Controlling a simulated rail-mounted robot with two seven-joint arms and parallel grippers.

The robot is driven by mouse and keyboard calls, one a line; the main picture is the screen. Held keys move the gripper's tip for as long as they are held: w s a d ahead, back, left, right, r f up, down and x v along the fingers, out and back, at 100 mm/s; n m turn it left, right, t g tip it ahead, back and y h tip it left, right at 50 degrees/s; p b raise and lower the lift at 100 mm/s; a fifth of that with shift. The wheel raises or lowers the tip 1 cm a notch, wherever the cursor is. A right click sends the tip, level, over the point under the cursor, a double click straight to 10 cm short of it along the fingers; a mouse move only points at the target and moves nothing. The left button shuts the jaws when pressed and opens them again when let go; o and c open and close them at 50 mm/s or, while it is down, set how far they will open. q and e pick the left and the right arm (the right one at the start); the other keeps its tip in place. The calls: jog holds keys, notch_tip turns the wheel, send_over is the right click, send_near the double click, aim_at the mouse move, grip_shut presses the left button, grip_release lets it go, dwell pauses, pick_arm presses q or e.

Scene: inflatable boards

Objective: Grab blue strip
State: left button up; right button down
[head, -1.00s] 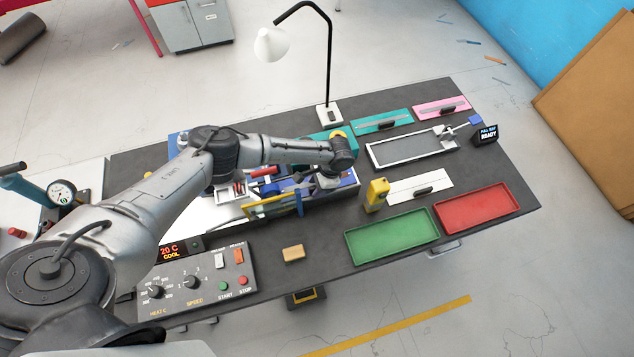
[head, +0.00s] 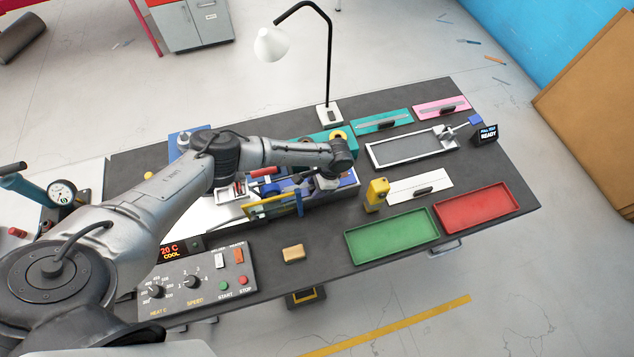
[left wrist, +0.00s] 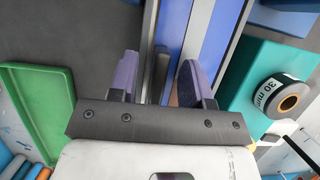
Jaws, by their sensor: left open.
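The blue strip (left wrist: 214,40) shows in the left wrist view as a long flat blue band running up the picture in a channel with grey edges. A little blue (head: 348,178) also shows in the head view beside my wrist, on the bench machine. My left gripper (left wrist: 158,80) is open, with its two purple-grey fingers pointing towards the channel. The right finger overlaps the near part of the blue band; I cannot tell whether it touches. In the head view my left gripper (head: 326,182) is small and partly hidden by my wrist. My right gripper is not in view.
A green tray (head: 391,236) and a red tray (head: 477,208) lie to the right. A yellow tool (head: 376,193) stands near the gripper. A tape roll (left wrist: 282,97) sits on a teal block. A lamp (head: 329,70) rises behind. A control panel (head: 197,283) is at the front left.

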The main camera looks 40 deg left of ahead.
pick_arm(q)
grip_shut()
dwell(0.4)
jog(key=shift+r, duration=0.1)
